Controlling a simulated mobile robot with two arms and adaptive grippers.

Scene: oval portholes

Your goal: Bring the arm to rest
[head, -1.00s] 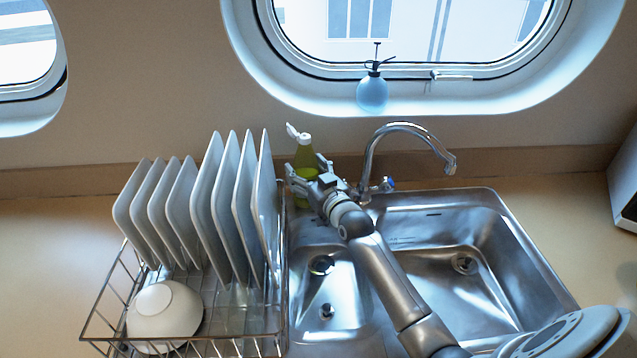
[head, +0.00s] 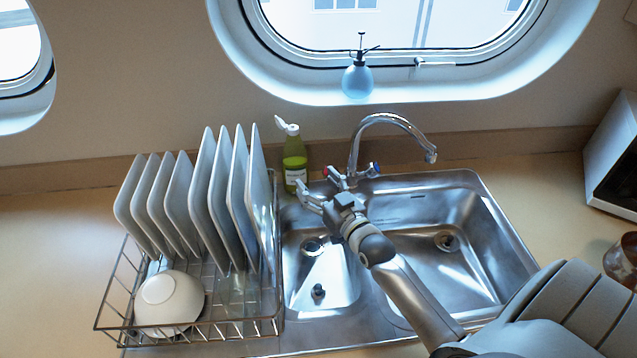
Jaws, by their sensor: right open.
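My right arm reaches in from the lower right over the steel sink (head: 460,200). My right gripper (head: 314,190) is open and empty, with its fingers pointing left, above the sink's back left corner. A green bottle (head: 294,160) with a white cap stands upright behind the sink, just beyond the fingertips and apart from them as far as I can see. My left gripper is not in view.
A wire dish rack (head: 240,328) with several white plates (head: 205,180) and an upturned bowl (head: 168,303) stands left of the sink. The tap (head: 395,122) rises close behind my gripper. A blue spray bottle (head: 357,80) is at the porthole. A white box-shaped appliance (head: 612,160) stands at right.

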